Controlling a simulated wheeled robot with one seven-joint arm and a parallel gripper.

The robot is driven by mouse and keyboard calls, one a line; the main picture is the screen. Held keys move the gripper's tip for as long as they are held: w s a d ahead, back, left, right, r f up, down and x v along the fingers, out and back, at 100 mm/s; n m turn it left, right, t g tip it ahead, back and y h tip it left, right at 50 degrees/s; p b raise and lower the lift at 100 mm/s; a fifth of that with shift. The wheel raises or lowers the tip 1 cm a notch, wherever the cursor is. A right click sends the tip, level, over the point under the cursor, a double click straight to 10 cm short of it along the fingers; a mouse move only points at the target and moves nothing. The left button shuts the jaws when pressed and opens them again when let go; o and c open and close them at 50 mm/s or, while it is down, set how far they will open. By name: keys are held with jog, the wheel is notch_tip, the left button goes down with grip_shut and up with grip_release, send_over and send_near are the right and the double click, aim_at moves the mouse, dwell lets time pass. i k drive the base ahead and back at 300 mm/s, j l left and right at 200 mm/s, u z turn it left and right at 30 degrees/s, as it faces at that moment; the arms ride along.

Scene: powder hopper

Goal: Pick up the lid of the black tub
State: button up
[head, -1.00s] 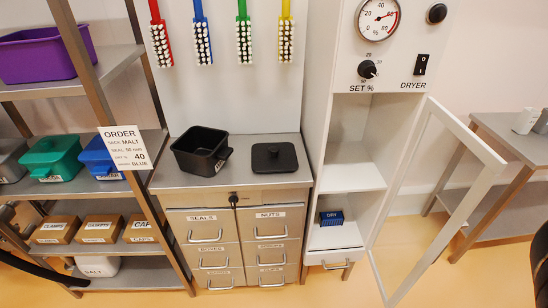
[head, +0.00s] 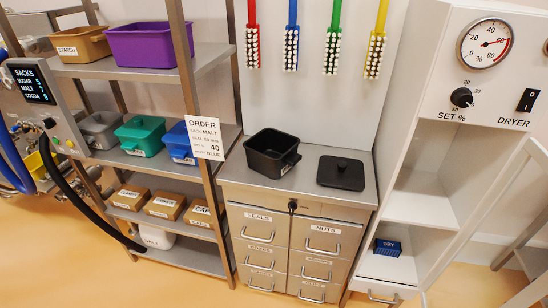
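The black tub (head: 271,154) stands open, without its lid, on top of the metal drawer cabinet (head: 237,172). Its black lid (head: 341,173) lies flat on the same top, to the right of the tub and apart from it. The lid is square with rounded corners and has a small raised knob (head: 342,165) in the middle. My gripper is not visible in the head view.
A shelf rack (head: 184,60) with coloured tubs and cardboard boxes stands left of the cabinet. The white dryer (head: 419,190) stands right, its door open outward. Coloured brushes hang above the cabinet. The cabinet top's front strip is clear.

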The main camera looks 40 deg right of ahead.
aim_at(345, 173)
jog(key=i+j+z, duration=0.1)
jog(key=i+j, duration=0.35)
jog(key=j, duration=0.2)
jog(key=i+j+z, duration=0.15)
jog(key=i+j, duration=0.3)
jog(key=j, duration=0.3)
jog(key=z, duration=0.95)
